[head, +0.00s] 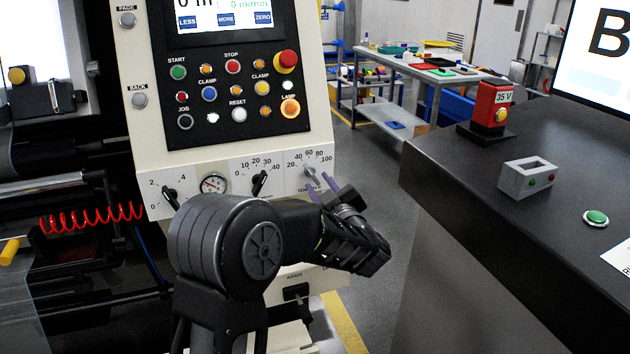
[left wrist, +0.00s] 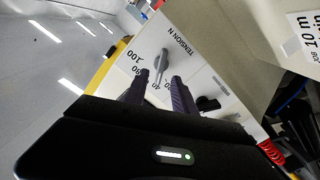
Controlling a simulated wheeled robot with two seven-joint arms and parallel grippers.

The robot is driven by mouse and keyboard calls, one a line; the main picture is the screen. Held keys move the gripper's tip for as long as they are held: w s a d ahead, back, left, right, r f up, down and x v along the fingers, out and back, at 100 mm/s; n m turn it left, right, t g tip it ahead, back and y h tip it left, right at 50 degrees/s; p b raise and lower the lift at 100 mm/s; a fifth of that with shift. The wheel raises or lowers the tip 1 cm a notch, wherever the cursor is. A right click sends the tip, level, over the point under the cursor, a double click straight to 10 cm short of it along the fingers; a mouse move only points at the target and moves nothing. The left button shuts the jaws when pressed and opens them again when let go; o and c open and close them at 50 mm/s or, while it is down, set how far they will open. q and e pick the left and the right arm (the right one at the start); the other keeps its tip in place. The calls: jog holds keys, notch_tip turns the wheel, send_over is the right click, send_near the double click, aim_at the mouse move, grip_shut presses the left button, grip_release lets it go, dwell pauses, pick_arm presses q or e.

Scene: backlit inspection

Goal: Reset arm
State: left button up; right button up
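My left gripper (head: 320,188) is in front of the lower right part of the cream control panel (head: 220,172). Its two fingers are apart, with nothing between them that I can see gripped. The grey tension knob (head: 310,172), with a scale up to 100, is just beyond the fingertips. In the left wrist view the knob (left wrist: 160,63) shows between and ahead of the open fingertips (left wrist: 160,80). I cannot tell whether the tips reach around it. My left arm hides part of the lower panel. My right gripper is not in view.
Two black knobs (head: 260,183) and a gauge (head: 214,183) lie left of the tension knob. Above are several push buttons (head: 209,93). Floor between is clear.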

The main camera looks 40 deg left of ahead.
pick_arm(q)
jog(key=v, duration=0.2)
jog(key=shift+s+d, duration=0.3)
jog(key=shift+w, duration=0.1)
